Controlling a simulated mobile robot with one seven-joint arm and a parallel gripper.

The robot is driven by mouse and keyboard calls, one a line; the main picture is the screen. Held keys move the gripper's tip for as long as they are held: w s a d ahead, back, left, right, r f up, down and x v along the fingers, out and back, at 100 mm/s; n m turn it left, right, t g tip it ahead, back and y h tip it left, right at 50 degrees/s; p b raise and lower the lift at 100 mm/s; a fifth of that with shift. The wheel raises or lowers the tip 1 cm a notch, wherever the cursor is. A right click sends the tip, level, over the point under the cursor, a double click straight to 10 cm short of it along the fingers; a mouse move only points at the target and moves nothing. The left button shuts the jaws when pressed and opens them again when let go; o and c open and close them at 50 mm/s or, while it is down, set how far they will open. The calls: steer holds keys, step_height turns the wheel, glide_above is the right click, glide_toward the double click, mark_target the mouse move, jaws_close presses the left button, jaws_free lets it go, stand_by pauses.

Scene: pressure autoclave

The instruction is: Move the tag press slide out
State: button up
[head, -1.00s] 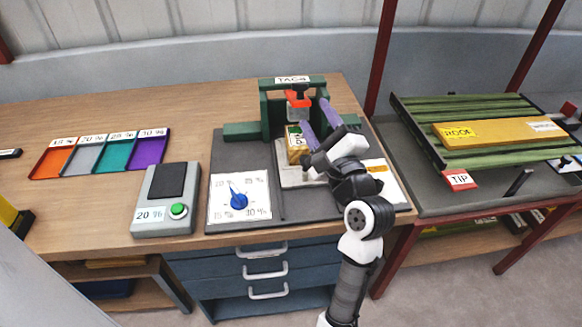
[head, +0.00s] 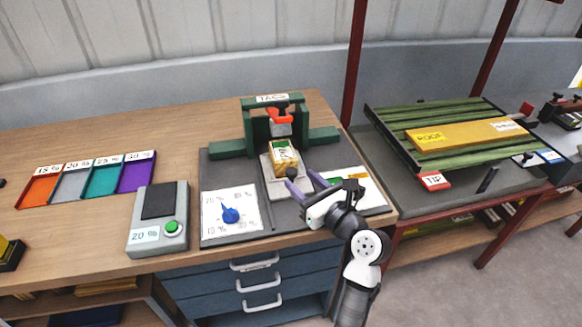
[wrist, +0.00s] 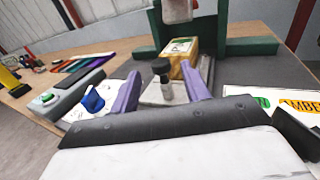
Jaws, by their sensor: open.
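The tag press is a green frame (head: 255,125) with a "TAGS" sign and an orange-red head (head: 279,117). Its slide is a pale grey plate (head: 270,180) running forward from under the frame. A yellow block (head: 284,156) with a green and white label sits on the slide; it also shows in the wrist view (wrist: 183,62). A dark knob on a short post (wrist: 161,68) stands at the slide's near part. My gripper (head: 304,178) is open, its purple fingers on either side of the knob in the wrist view. Whether they touch it I cannot tell.
A dial card with a blue pointer (head: 231,214) lies left of the slide. A grey box with a green button (head: 172,228) stands further left, near coloured trays (head: 135,172). A white card (head: 365,190) lies right. The bench front edge is close to my arm.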

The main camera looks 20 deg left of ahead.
mark_target(295, 174)
steer(key=p+x, duration=0.1)
steer(key=x, duration=0.4)
steer(key=shift+w+a, duration=0.1)
jaws_close()
